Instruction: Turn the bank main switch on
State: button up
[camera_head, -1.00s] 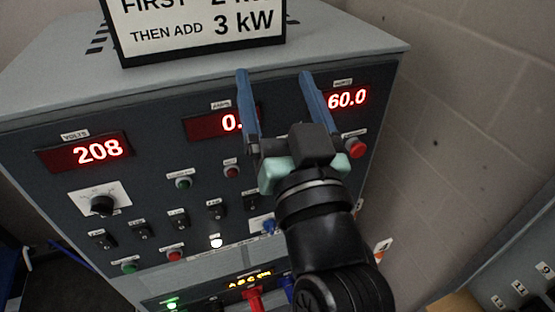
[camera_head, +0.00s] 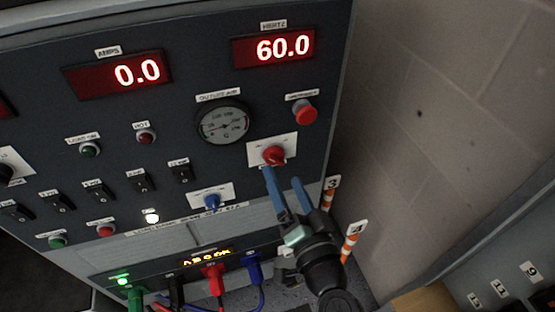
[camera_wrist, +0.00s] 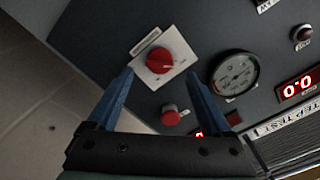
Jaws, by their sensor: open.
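A red rotary switch (camera_head: 273,155) on a white plate is on the right of the dark panel; its label is too small to read. In the wrist view the red switch (camera_wrist: 159,61) shows between and beyond the fingertips, its handle slanted on the plate. My gripper (camera_head: 282,176) is open and empty, its two blue fingers pointing at the panel just below the switch in the head view. The left fingertip overlaps the plate's lower edge. The fingers look apart from the knob; the remaining distance is hard to judge.
A red push button (camera_head: 305,112) sits up right of the switch, and a round gauge (camera_head: 223,124) up left. A blue knob (camera_head: 211,202) is lower left. Plugged cables (camera_head: 214,280) hang below. Orange-white numbered posts (camera_head: 349,244) stand right of my gripper.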

aim_at(277, 163)
jog(key=x, duration=0.5)
grip_shut()
dwell(0.4)
